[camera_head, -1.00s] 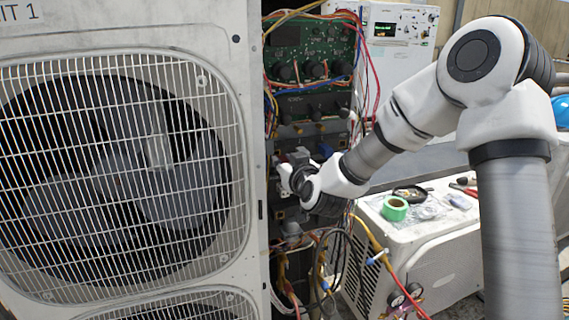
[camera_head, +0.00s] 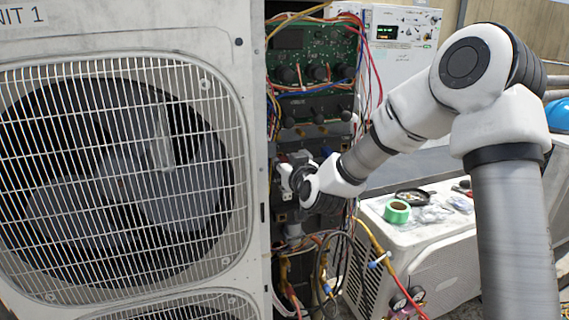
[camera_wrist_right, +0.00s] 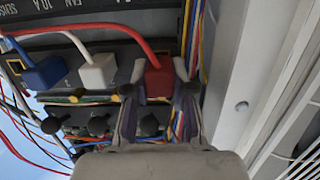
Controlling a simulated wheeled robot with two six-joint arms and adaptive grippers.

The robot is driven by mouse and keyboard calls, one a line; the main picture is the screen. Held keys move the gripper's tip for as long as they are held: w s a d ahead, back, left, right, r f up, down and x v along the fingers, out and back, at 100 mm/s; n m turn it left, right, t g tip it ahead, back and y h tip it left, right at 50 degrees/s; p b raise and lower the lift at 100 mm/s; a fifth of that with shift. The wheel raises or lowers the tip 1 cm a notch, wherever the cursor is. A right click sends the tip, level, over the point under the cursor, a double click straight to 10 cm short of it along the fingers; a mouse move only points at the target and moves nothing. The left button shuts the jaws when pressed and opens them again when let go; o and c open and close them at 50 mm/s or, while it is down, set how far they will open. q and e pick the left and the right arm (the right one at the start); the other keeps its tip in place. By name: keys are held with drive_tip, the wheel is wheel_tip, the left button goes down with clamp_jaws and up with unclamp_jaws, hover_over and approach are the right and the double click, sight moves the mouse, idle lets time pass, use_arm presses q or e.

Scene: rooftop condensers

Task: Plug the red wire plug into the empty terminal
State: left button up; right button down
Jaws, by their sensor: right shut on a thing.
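In the right wrist view the red wire plug (camera_wrist_right: 158,84) sits between the two fingers of my right gripper (camera_wrist_right: 160,70), which is shut on it. A red wire arches from the plug to the left. The plug is at the dark terminal block (camera_wrist_right: 130,52), in line with a white plug (camera_wrist_right: 98,71) and a blue plug (camera_wrist_right: 43,73) on its left. Whether it is seated in a terminal I cannot tell. In the head view my right gripper (camera_head: 287,178) reaches into the open electrical bay, and the plug is hidden there. My left gripper is out of view.
The fan unit (camera_head: 251,140) stands left of the bay. Loose wires (camera_head: 325,262) hang below my gripper. A white condenser (camera_head: 432,236) at the right carries green tape (camera_head: 397,211). A pale panel (camera_wrist_right: 249,90) lies close right of the gripper in the wrist view.

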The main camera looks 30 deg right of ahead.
drive_tip(key=shift+x, duration=0.85)
idle(0.6)
drive_tip(key=c, duration=0.9)
unclamp_jaws()
drive_tip(key=shift+w+r, duration=0.15)
